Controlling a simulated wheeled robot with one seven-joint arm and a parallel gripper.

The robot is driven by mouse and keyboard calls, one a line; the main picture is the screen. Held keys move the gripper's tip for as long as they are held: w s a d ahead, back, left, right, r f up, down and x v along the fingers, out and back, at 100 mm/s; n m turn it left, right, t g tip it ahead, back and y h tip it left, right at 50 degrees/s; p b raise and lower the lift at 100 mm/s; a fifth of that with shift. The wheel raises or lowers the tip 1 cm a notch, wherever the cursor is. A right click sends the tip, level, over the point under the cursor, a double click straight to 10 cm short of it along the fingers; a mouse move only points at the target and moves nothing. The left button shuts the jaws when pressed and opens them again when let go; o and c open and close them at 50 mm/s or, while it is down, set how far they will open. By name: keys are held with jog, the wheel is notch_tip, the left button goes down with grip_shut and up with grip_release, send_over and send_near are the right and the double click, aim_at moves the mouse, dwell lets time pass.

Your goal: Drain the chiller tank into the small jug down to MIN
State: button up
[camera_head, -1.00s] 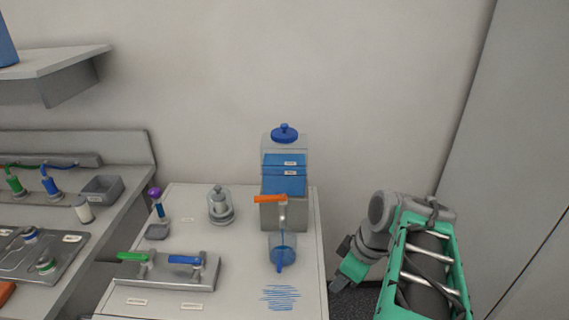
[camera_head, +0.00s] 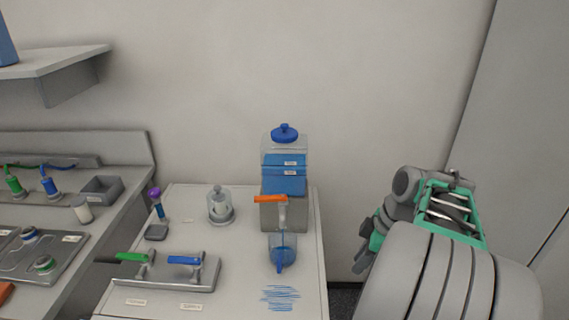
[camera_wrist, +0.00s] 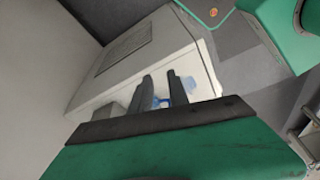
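The chiller tank (camera_head: 284,180) is a clear box of blue liquid with a blue lid, on a grey base. My gripper (camera_head: 366,258) is right of the table, apart from tank and jug. In the wrist view its two dark fingers (camera_wrist: 163,84) are apart, with blue patches beyond that I cannot identify.
Blue streaks (camera_head: 280,298) mark the table in front of the jug. A rack with green and blue handles (camera_head: 165,270), a glass vessel (camera_head: 220,205) and a purple-topped tool (camera_head: 156,203) stand left. The wall is close behind. My arm fills the lower right.

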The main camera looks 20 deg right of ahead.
jog(key=w+d+n+g+p, duration=0.1)
jog(key=w+d+n+p, duration=0.1)
jog(key=d, duration=0.7)
jog(key=shift+w+d+n+y, duration=0.3)
jog(key=shift+w+d+n, duration=0.05)
jog(key=shift+w+n, duration=0.6)
jog(key=shift+o, duration=0.2)
jog(key=o, duration=0.4)
jog(key=w+d+p, duration=0.3)
jog(key=w+p, duration=0.1)
jog(key=w+d+p, duration=0.3)
jog(key=w+p, duration=0.1)
jog(key=w+d+p, duration=0.3)
jog(key=w+p, duration=0.2)
jog(key=shift+d, duration=0.15)
